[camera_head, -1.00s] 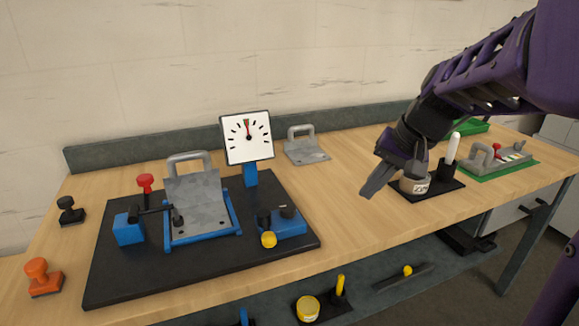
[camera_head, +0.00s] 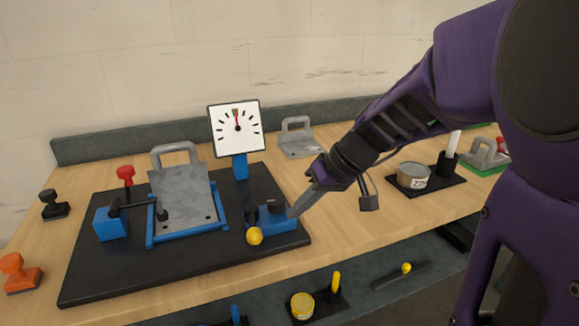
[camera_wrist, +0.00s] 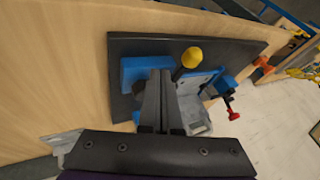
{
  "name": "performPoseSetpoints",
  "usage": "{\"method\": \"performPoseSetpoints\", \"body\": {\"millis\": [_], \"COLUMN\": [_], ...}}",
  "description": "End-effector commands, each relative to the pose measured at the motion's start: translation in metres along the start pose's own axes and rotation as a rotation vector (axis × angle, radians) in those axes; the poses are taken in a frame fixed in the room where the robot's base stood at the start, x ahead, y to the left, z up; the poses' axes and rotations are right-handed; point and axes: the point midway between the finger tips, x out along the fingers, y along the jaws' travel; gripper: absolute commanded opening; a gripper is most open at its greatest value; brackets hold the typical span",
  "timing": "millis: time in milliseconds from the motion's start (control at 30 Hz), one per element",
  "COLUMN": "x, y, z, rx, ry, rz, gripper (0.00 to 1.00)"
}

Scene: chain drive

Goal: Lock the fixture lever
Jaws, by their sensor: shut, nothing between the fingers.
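A grey plate (camera_head: 182,193) with a loop handle sits in a blue frame (camera_head: 186,238) on the black base board (camera_head: 110,281). At its left, a blue block (camera_head: 110,224) carries a black bar reaching onto the plate and a red knob (camera_head: 126,173). At the right, a second blue block (camera_head: 281,225) carries a short lever with a yellow knob (camera_head: 255,236), pointing to the front. My gripper (camera_head: 292,213) is shut and empty, its tips at the right end of that block. In the wrist view the closed fingertips (camera_wrist: 161,72) appear over the block (camera_wrist: 137,70), beside the yellow knob (camera_wrist: 192,57); contact is unclear.
A grey handled plate (camera_head: 299,143) lies at the back. A tin (camera_head: 413,175) and a white stick (camera_head: 453,143) stand on a black tray at right. Black and orange (camera_head: 20,273) stamp-like objects are at left.

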Motion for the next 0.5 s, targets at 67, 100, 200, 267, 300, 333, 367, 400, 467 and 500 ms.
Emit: {"method": "performPoseSetpoints", "body": {"millis": [67,100,200,267,300,333,367,400,467,500], "x": [0.019,0.027,0.034,0.038,0.041,0.042,0.043,0.044,0.045,0.046], "y": [0.001,0.0,-0.015,-0.021,-0.024,-0.026,-0.028,-0.029,-0.031,-0.032], "z": [0.002,0.002,0.002,0.002,0.003,0.003,0.003,0.003,0.003,0.003], "rx": [0.0,0.001,-0.002,-0.003,-0.002,-0.001,0.0,0.0,0.001,0.001], "ry": [-0.005,-0.004,-0.001,-0.002,-0.002,-0.002,-0.001,-0.001,0.0,0.0], "rz": [-0.002,-0.002,-0.001,-0.001,0.0,0.0,0.0,0.001,0.001,0.001], "gripper": [0.0,0.0,0.0,0.0,0.0,0.0,0.0,0.0,0.0,0.0]}}
